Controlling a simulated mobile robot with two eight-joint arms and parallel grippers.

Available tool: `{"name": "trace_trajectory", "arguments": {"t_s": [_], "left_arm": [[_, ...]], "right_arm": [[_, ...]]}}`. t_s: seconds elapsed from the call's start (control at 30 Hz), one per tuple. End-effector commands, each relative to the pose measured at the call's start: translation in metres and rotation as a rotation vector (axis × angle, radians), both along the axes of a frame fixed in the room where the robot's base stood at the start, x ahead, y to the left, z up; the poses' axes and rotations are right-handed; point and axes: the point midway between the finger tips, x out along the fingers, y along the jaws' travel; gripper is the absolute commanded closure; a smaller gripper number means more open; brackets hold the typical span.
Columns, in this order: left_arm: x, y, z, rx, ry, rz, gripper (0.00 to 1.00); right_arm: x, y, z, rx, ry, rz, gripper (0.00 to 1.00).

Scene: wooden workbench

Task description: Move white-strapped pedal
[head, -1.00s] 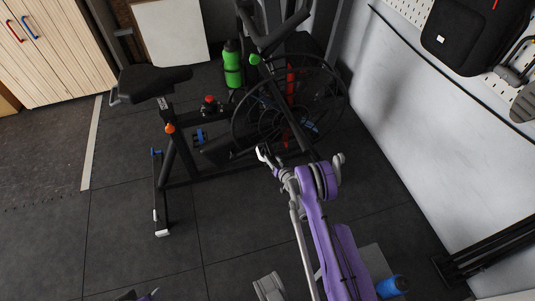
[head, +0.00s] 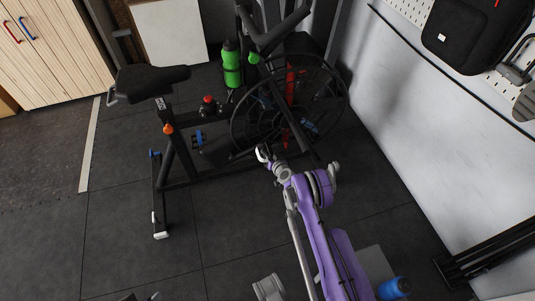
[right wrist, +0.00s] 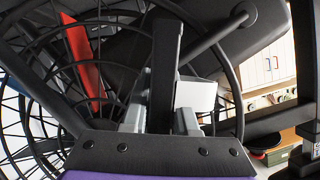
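The white-strapped pedal shows in the right wrist view as a white strap loop (right wrist: 197,94) beside a dark upright part. In the head view the pedal is small and hard to separate from the gripper. My right gripper (head: 264,154) is at the lower front of the bike's fan wheel. In the right wrist view its grey fingers (right wrist: 160,119) stand apart, one on each side of the dark upright part. The strap is just behind and right of the right finger. I cannot tell whether the fingers press on the part. My left gripper is not clearly in view.
The black exercise bike (head: 178,150) has a caged fan wheel (head: 325,110) close around the gripper. A green bottle (head: 232,65) is on its frame. A white wall (head: 430,140) stands at right. Dark floor at left front is clear. A blue object (head: 395,288) is at lower right.

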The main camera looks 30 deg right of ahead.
Motion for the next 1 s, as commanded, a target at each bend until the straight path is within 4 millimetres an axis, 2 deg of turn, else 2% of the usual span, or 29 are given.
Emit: {"name": "trace_trajectory", "arguments": {"t_s": [0.07, 0.57, 0.77, 1.0], "left_arm": [[0.0, 0.0, 0.0, 0.0, 0.0, 0.0, 0.5], [0.0, 0.0, 0.0, 0.0, 0.0, 0.0, 0.5], [0.0, 0.0, -0.001, 0.0, 0.0, 0.0, 0.5], [0.001, 0.0, -0.012, 0.0, 0.004, 0.0, 0.5]], "right_arm": [[0.0, 0.0, 0.0, 0.0, 0.0, 0.0, 1.0], [0.0, -0.001, -0.001, 0.057, -0.013, 0.001, 1.0], [-0.001, -0.003, -0.001, 0.181, -0.043, -0.001, 1.0], [-0.001, -0.004, -0.005, 0.393, -0.094, -0.001, 1.0]]}}
